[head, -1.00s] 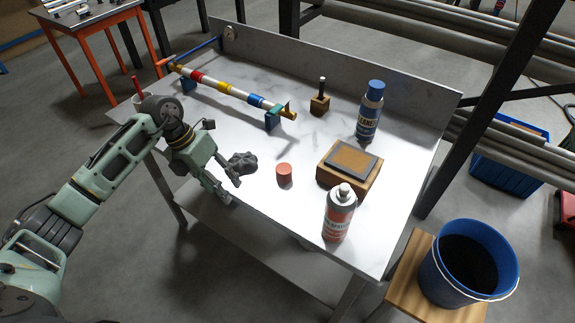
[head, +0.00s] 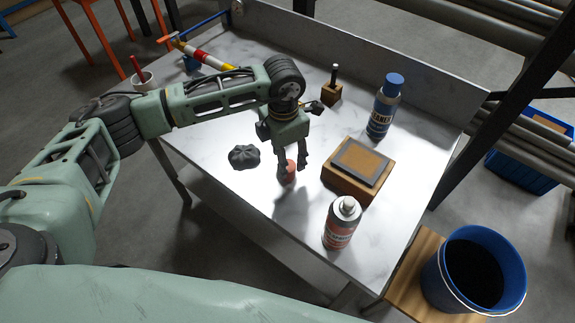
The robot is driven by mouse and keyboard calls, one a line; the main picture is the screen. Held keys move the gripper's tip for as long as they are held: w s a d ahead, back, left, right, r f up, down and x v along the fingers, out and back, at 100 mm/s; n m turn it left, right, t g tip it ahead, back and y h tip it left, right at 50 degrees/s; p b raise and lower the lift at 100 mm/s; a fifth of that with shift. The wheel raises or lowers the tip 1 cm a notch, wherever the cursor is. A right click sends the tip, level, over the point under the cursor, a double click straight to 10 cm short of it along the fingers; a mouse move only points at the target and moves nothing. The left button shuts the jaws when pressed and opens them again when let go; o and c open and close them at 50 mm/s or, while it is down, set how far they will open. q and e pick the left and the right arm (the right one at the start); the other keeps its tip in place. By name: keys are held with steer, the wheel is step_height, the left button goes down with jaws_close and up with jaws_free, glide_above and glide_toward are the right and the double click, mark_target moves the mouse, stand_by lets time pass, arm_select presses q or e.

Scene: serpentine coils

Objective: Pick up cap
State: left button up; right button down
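The red cap (head: 291,174), a small cylinder, stands on the metal table in the head view. My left gripper (head: 292,171) points down at it from above, with its fingers apart. One finger overlaps the left side of the cap and the other is off its right side. A gap seems to show on the right; contact on the left cannot be told. The fingers partly hide the cap. My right gripper is not in view.
Left of the cap lies a dark lobed object (head: 244,157). A red-and-white spray can (head: 341,224) and a wooden block with a dark-framed pad (head: 352,184) stand to the right. A blue can (head: 383,108) is behind. The table's front edge (head: 262,228) is near.

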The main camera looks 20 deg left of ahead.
arm_select(q)
steer(key=f, duration=0.1)
steer(key=f+p, duration=0.1)
steer(key=f, duration=0.1)
steer(key=shift+w+d+f+p, duration=0.1)
steer(key=shift+d+f+p, duration=0.2)
steer(key=shift+f+p, duration=0.1)
steer(key=shift+f, duration=0.4)
steer(key=c, duration=0.8)
steer(key=shift+r, duration=0.1)
